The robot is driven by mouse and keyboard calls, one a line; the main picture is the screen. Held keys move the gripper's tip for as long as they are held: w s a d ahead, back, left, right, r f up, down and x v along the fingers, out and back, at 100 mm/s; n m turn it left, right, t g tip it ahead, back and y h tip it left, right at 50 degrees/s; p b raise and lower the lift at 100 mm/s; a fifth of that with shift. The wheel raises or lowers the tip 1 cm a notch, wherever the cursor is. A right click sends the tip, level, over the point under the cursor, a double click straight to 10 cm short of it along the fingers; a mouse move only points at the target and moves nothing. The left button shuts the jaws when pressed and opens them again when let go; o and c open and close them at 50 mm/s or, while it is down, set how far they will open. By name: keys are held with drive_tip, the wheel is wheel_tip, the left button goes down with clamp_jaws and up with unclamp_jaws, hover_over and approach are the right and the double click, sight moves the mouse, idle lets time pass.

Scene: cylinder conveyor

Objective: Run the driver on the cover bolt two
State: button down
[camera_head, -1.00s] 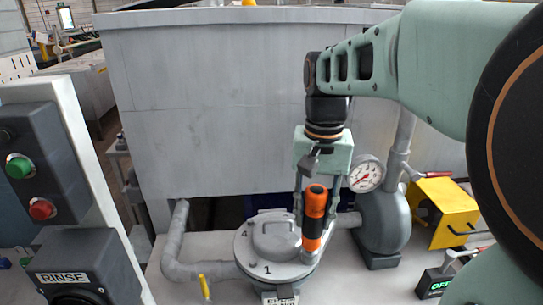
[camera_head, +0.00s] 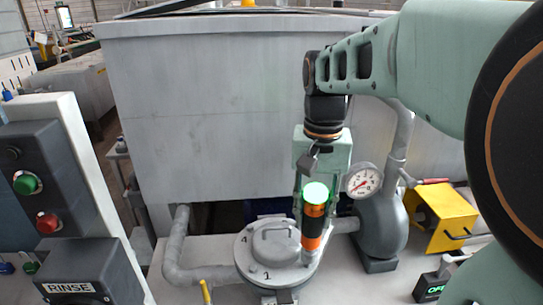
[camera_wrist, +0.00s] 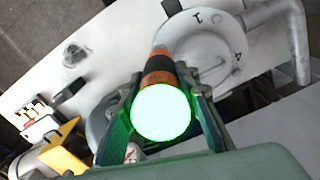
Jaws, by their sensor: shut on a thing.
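The driver (camera_head: 312,243), orange and black, stands nearly upright, with its round top end glowing bright green. My gripper (camera_head: 313,212) is shut on it, one finger on each side. The driver's lower end meets the right side of the round grey cover (camera_head: 253,262). The marks 4 and 1 show on the cover; the bolt under the driver and its number are hidden. In the wrist view the green glow covers much of the driver (camera_wrist: 159,72) between the fingers (camera_wrist: 160,88), with the cover (camera_wrist: 212,45) beyond.
A grey pipe (camera_head: 180,260) runs left of the cover. A pressure gauge (camera_head: 363,181) and a grey rounded housing (camera_head: 382,235) stand close on the right. A yellow box (camera_head: 440,218) is farther right. A rinse control panel (camera_head: 75,275) is at left. A large grey wall (camera_head: 200,110) stands behind.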

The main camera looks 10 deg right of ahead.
drive_tip(key=shift+r, duration=0.6)
drive_tip(key=shift+p, duration=0.3)
